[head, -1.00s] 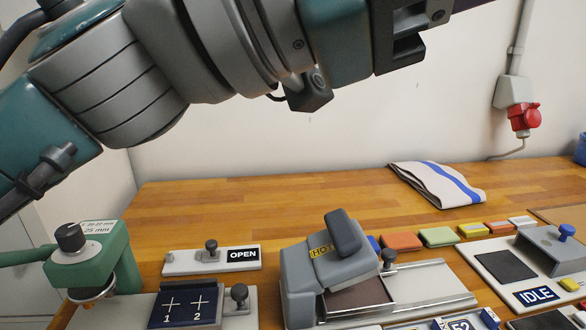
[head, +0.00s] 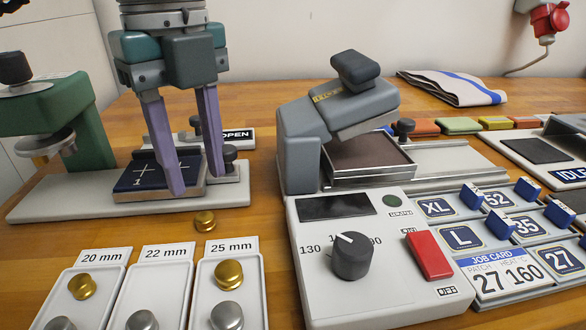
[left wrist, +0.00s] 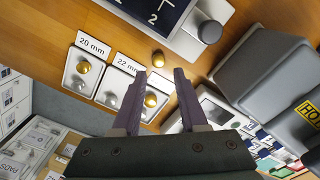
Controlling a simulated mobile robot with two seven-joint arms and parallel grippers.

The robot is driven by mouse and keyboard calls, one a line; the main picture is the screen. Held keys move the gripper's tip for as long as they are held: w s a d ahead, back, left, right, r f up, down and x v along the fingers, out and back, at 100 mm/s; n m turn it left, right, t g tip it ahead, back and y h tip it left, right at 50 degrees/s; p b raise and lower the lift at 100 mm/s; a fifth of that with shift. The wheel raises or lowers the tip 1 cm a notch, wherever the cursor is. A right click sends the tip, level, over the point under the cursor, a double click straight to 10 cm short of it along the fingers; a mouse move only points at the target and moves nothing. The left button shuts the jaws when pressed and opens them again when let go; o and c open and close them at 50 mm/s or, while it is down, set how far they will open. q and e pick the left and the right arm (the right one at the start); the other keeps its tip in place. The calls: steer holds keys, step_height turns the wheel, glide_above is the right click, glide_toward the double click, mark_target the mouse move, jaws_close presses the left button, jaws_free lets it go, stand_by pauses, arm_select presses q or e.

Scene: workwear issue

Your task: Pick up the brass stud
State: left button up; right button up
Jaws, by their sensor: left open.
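A loose brass stud (head: 205,220) lies on the wooden table between the press base and the stud trays. It also shows in the left wrist view (left wrist: 158,59), just beyond the fingertips and between their lines. My left gripper (head: 196,182) points down, open and empty, above and behind the loose stud; its fingers stand apart from it. Another brass stud (head: 82,286) sits in the 20 mm tray (head: 62,318), and a larger one (head: 228,273) in the 25 mm tray (head: 258,300). My right gripper is in neither view.
A green press (head: 88,120) with a dark numbered plate (head: 150,180) stands behind the stud. A grey heat press (head: 305,150) and its control box (head: 400,290) stand to the right. Steel studs (head: 142,321) lie in the trays. Bare table surrounds the loose stud narrowly.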

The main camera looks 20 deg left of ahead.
mark_target(204, 215)
arm_select(q)
step_height(204, 215, down, 6)
steer(key=shift+s+a+r, duration=0.1)
steer(key=shift+s+r, duration=0.05)
steer(key=shift+r, duration=0.05)
jaws_close()
stand_by(0.4)
